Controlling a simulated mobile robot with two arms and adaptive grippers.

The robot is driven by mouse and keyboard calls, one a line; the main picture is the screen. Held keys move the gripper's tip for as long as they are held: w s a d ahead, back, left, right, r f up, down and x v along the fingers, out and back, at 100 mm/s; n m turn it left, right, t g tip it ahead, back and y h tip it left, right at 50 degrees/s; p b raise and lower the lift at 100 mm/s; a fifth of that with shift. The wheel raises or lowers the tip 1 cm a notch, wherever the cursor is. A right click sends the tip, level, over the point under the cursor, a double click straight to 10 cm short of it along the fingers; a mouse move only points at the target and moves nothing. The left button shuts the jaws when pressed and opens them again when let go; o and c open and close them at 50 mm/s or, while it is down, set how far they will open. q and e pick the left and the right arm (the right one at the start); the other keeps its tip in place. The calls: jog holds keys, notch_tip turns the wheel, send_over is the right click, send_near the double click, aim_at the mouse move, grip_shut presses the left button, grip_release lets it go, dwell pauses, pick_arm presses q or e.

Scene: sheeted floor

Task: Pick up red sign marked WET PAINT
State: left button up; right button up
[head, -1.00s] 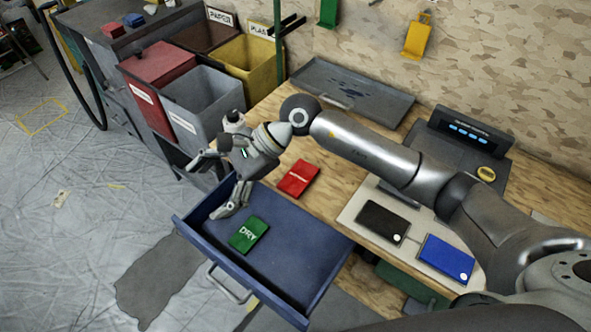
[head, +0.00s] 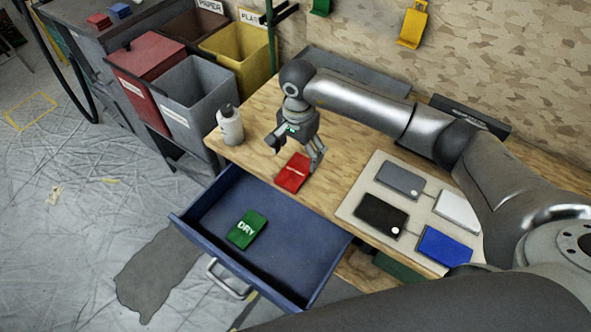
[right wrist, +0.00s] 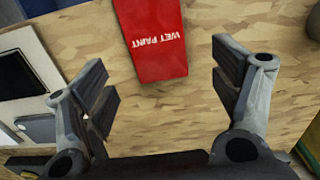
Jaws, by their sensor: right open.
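The red sign (head: 291,174) lies flat on the wooden bench top, just behind the open blue drawer. In the right wrist view the red sign (right wrist: 152,38) shows white WET PAINT lettering, upside down, at the top centre. My right gripper (head: 296,158) is above the bench at the sign and hides part of its far side in the head view. In the right wrist view its fingers (right wrist: 168,95) are spread wide and empty, with the sign ahead of the gap between them. I cannot tell the exact height above the bench. My left gripper is not in view.
A green DRY sign (head: 247,229) lies in the open blue drawer (head: 290,262). A white bottle (head: 229,126) stands left of the gripper. A pale board (head: 352,210) with several coloured plates lies to the right. Bins (head: 190,100) stand at the left.

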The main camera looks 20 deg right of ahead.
aim_at(299, 167)
jog(key=shift+f+p, duration=0.3)
jog(key=shift+f, duration=0.1)
notch_tip(299, 167, down, 4)
jog(key=shift+s+d+r+p, duration=0.15)
jog(key=shift+r+p, duration=0.1)
jog(key=shift+p, duration=0.35)
jog(key=shift+f, duration=0.35)
jog(key=shift+c, duration=0.3)
jog(key=c, duration=1)
